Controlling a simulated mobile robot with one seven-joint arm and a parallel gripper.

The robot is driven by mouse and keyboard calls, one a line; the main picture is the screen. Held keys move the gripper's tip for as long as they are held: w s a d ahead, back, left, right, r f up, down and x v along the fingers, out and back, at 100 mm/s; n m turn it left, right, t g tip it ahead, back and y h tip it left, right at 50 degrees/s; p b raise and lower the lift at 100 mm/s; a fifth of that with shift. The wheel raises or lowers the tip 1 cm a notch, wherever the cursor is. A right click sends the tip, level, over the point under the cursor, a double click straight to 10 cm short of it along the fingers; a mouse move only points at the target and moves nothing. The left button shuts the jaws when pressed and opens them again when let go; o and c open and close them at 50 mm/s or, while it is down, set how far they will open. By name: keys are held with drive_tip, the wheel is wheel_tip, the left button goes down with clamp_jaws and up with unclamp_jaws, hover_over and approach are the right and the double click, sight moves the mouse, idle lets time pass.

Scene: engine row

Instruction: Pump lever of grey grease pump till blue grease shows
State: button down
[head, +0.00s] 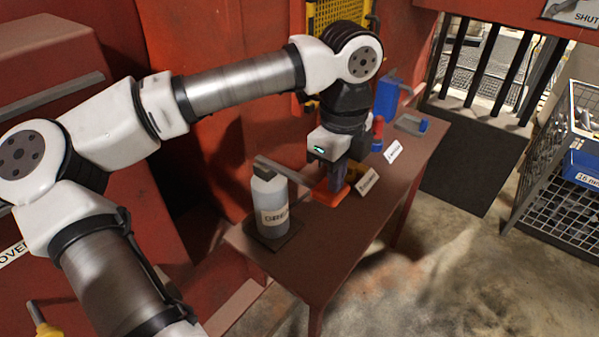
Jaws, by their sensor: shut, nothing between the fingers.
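The grey grease pump (271,205) stands upright on a dark base plate near the front end of the brown table (300,268). A label on its side is partly readable. Its grey lever (284,170) lies across the top and slopes down to the right. No blue grease is visible.
Behind my gripper on the table stand label cards (367,182), a red and blue item (378,133), a blue pump-like item (387,95) and a small tray (410,124). A wire rack (560,205) stands at the right. A red wall (225,150) borders the table's left side.

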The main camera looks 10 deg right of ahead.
wheel_tip(320, 180, down, 3)
drive_tip(key=shift+r+b, duration=0.2)
drive_tip(key=shift+b, duration=0.7)
wheel_tip(320, 180, up, 6)
drive_tip(key=p, duration=0.3)
drive_tip(key=shift+f, duration=0.2)
wheel_tip(320, 180, down, 5)
drive_tip(key=b, duration=0.4)
drive_tip(key=shift+f+b, duration=0.2)
drive_tip(key=shift+b, duration=0.2)
drive_tip(key=shift+r+p, duration=1.7)
drive_tip(key=shift+r, duration=1.15)
drive_tip(key=shift+f, duration=0.1)
